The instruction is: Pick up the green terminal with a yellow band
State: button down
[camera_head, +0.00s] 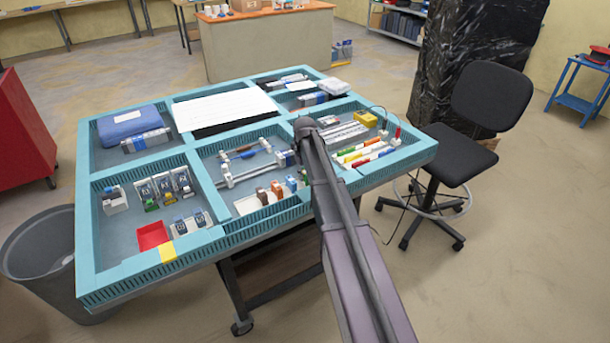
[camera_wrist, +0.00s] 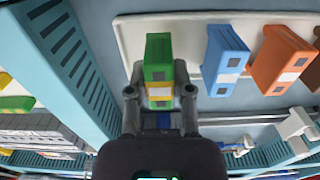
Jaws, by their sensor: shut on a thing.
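The green terminal with a yellow band (camera_wrist: 158,52) is upright in the wrist view, between the two fingers of my gripper (camera_wrist: 160,92). The fingers are shut on it, one on each side, near the yellow band. It shows over the left end of a white holder (camera_wrist: 132,34); I cannot tell whether it still touches the holder. A blue terminal (camera_wrist: 226,55) and an orange-brown terminal (camera_wrist: 281,58) stand to its right, apart from the fingers. In the head view my arm hides the gripper and most of what it holds.
A slotted teal divider wall (camera_wrist: 75,60) runs close to the left of my gripper. The teal sorting table (camera_head: 110,277) has several compartments. A red tray (camera_head: 152,235) lies in the front left one. A black chair (camera_head: 462,150) stands at the right.

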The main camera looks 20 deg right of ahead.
jog(key=shift+r+p, duration=4.2)
jog(key=shift+r, duration=0.2)
jog(key=shift+d, duration=0.1)
